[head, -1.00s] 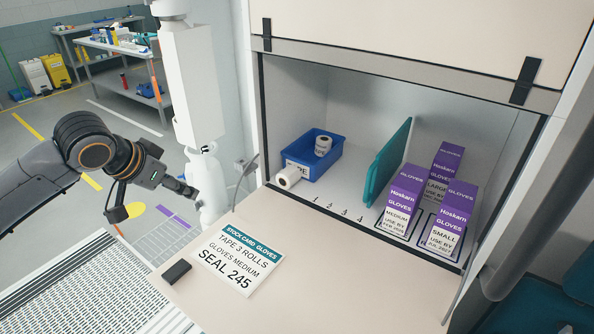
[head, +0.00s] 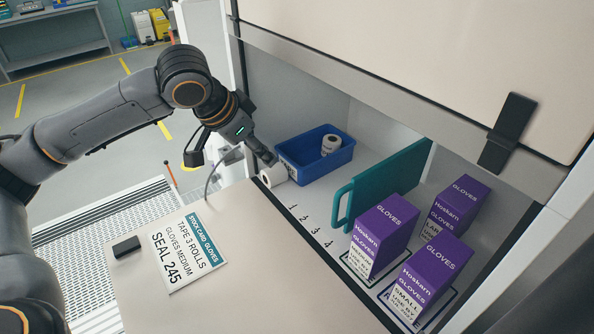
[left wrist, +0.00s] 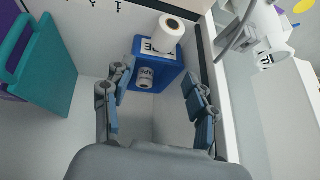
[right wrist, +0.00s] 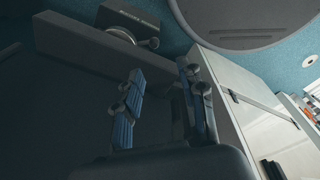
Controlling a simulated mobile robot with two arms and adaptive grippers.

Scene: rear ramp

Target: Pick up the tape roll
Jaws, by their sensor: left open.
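A white tape roll (head: 273,177) lies on its side at the compartment's front edge, beside a blue bin (head: 298,173). Another tape roll (head: 331,144) stands inside the bin. In the left wrist view the loose roll (left wrist: 170,34) shows above the bin (left wrist: 167,81), and the roll inside (left wrist: 146,78) is lower. My left gripper (head: 268,158) is open and empty, just above and behind the loose roll in the head view; contact is not visible. My right gripper (right wrist: 160,75) shows only in the right wrist view, its fingers apart with nothing between them.
A teal divider (head: 385,185) stands right of the bin. Purple glove boxes (head: 385,235) stand farther right. A stock card (head: 185,250) and a small black block (head: 126,247) lie on the beige ledge (head: 250,270). The compartment floor between bin and divider is free.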

